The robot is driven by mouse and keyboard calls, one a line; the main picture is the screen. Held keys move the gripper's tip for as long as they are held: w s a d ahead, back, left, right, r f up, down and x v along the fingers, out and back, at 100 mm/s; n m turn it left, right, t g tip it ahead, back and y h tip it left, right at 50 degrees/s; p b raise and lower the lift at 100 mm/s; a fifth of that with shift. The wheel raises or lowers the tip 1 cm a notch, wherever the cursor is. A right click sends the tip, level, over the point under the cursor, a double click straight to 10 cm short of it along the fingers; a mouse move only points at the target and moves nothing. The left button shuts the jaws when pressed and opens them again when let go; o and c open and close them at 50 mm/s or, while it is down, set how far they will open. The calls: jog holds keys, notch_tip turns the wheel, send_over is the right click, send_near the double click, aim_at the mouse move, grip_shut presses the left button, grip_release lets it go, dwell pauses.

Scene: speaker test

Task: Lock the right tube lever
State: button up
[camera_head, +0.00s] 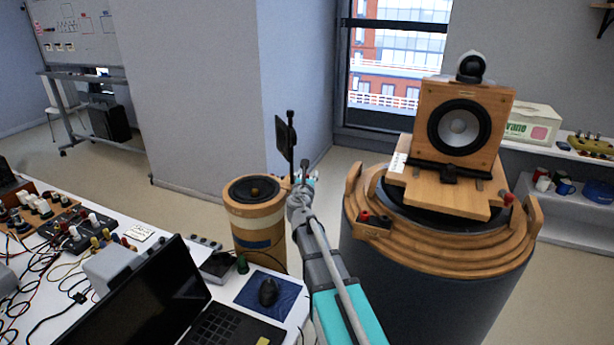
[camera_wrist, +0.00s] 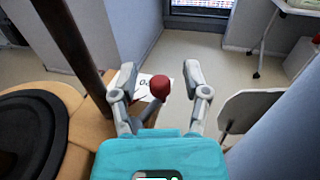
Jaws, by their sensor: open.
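In the wrist view, a lever with a red knob (camera_wrist: 159,87) shows between the two fingers of my gripper (camera_wrist: 158,80). The fingers are spread on either side of it; I cannot tell whether either touches. In the head view, my gripper (camera_head: 304,182) is at the right edge of the smaller wooden tube (camera_head: 262,222), and the lever there is hidden or too small to make out. The large dark tube (camera_head: 425,290) with a stepped wooden top stands to the right. A red knob (camera_head: 507,197) shows at its right side.
A speaker box (camera_head: 462,125) stands on the large tube. A dark upright post (camera_head: 291,135) rises close to my gripper; a dark post (camera_wrist: 72,45) also shows in the wrist view. A white desk (camera_head: 205,292) with a laptop (camera_head: 150,300) and cables fills the lower left.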

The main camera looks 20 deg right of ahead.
grip_shut()
dwell(0.4)
jog(key=shift+s+d+m+g+h, duration=0.1)
jog(key=shift+s+m+g+h, duration=0.15)
jog(key=shift+m+g+h, duration=0.6)
jog(key=shift+s+d+m+g+h, duration=0.1)
jog(key=shift+s+m+g+h, duration=0.15)
jog(key=shift+m+g+h, duration=0.65)
jog(key=shift+s+d+m+g+h, duration=0.1)
jog(key=shift+s+m+g+h, duration=0.35)
jog(key=shift+h, duration=0.7)
jog(key=shift+w, duration=0.2)
